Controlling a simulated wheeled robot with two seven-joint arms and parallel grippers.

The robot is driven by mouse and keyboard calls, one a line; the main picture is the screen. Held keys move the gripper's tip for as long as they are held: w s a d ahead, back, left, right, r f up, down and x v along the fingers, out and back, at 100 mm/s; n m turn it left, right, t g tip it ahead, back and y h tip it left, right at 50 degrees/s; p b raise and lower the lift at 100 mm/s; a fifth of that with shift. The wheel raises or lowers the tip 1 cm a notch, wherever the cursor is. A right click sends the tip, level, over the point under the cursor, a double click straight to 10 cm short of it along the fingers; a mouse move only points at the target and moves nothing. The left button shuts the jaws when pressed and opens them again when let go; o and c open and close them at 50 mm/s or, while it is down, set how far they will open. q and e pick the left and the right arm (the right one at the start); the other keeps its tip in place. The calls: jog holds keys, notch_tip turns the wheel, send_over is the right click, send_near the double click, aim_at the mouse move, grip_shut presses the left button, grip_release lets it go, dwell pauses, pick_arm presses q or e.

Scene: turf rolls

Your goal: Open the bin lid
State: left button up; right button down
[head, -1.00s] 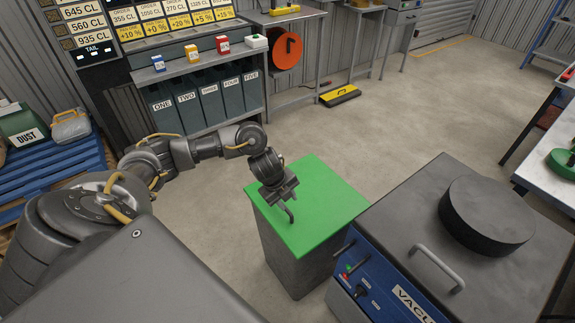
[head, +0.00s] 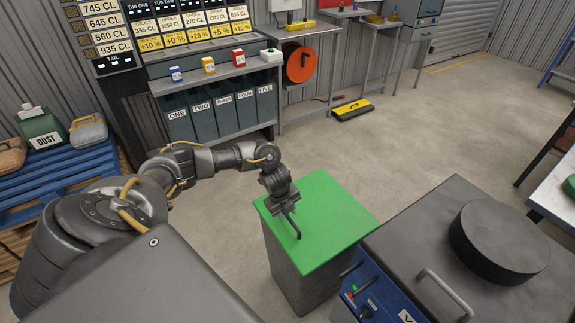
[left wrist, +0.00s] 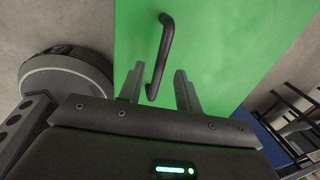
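The bin (head: 288,268) is a grey box with a flat green lid (head: 335,215), which lies closed on top. A dark bar handle (head: 294,228) stands on the lid near its left side. My left gripper (head: 287,210) points down at the handle from above. In the left wrist view, the gripper (left wrist: 158,88) is open, and the near end of the handle (left wrist: 160,55) shows between its two fingers, with gaps on both sides. Whether the fingertips are level with the bar I cannot tell. My right gripper is out of view.
A blue vacuum machine (head: 380,292) with a grey top, a handle and a black disc (head: 498,242) stands close to the right of the bin. Labelled bins (head: 222,110) sit under a shelf behind. A blue pallet (head: 60,178) is at left. Floor behind the bin is clear.

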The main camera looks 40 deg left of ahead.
pick_arm(q)
jog(key=shift+w+f, duration=0.15)
jog(key=shift+f, duration=0.65)
jog(key=shift+c, duration=0.4)
grip_shut()
